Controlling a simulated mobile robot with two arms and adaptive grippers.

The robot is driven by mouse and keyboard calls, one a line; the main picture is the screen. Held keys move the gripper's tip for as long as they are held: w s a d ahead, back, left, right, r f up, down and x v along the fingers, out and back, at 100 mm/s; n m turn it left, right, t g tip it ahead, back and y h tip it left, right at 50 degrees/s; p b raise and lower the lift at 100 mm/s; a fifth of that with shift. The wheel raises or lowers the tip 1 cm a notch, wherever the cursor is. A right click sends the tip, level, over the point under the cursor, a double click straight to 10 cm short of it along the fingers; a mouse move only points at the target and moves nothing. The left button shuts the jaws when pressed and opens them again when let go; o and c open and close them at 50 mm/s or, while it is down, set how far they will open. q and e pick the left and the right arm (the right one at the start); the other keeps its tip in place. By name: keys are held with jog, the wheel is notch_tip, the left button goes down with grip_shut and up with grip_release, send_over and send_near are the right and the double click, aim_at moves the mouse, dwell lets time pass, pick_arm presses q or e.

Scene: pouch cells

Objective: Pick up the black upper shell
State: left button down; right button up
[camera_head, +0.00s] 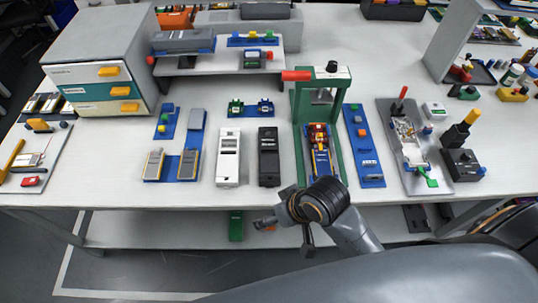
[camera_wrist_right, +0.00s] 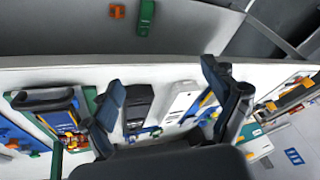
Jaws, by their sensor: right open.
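The black upper shell (camera_head: 268,157) lies flat on the white table near its front edge, just right of a white shell (camera_head: 229,157). My right gripper (camera_head: 283,228) is in front of the table edge, below and slightly right of the black shell, and touches neither shell. In the right wrist view, its two dark fingers (camera_wrist_right: 163,77) are spread apart with nothing between them. That view shows the black shell (camera_wrist_right: 138,105) close to the left finger, partly hidden, and the white shell (camera_wrist_right: 183,100) between the fingers' lines. My left gripper is not visible.
A green press (camera_head: 300,110) with a red handle stands right of the black shell. A blue fixture (camera_head: 188,165) holding grey cells lies left of the white shell. Small green parts on a blue base (camera_head: 251,108) sit behind. Gaps between items are narrow.

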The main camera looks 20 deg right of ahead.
jog(key=w+a+r+n+g+y, duration=0.1)
jog(key=w+a+r+y, duration=0.1)
jog(key=w+a, duration=0.45)
jog(key=m+g+h, duration=0.3)
jog(key=m+h, duration=0.2)
jog(key=m, duration=0.2)
send_near(269, 162)
notch_tip(269, 162, down, 5)
jog(key=shift+s+a+r+p, duration=0.1)
jog(key=shift+r+p, duration=0.1)
jog(key=shift+p, duration=0.6)
notch_tip(269, 162, down, 4)
jog(key=shift+f+p, duration=0.15)
jog(key=shift+p, duration=0.6)
jog(key=shift+f, duration=0.45)
jog(key=c, duration=1.3)
